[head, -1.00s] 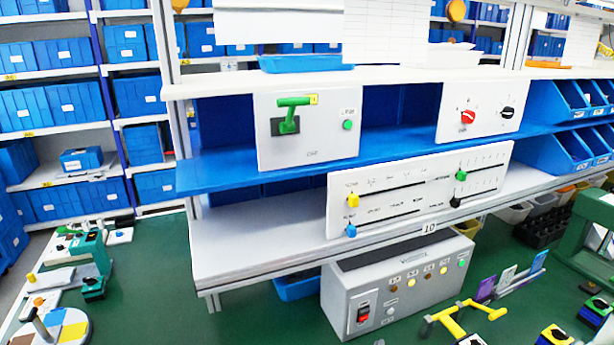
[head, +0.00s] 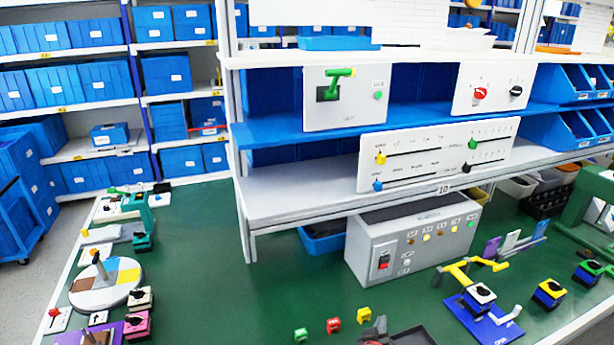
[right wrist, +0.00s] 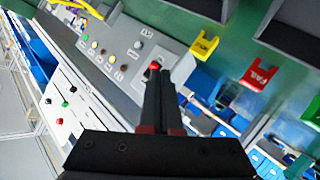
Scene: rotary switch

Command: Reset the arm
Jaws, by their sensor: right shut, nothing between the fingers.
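The rotary switch panel (head: 495,105) stands on the blue upper shelf at the right in the head view. It carries a red knob (head: 480,93) and a black knob (head: 516,90). My right gripper (right wrist: 156,72) is shut and empty in the right wrist view, its two dark fingers together. In the head view a dark part of my right gripper (head: 378,328) shows at the bottom edge, low and in front of the shelf, well apart from the panel. Most of that arm is cut off by the frame. My left gripper is not in view.
A white panel with a green handle (head: 340,82) and a slider panel (head: 415,170) stand on the shelves. A grey control box (head: 375,240) stands on the green table. Small green, red and yellow blocks (head: 334,325) lie near the front.

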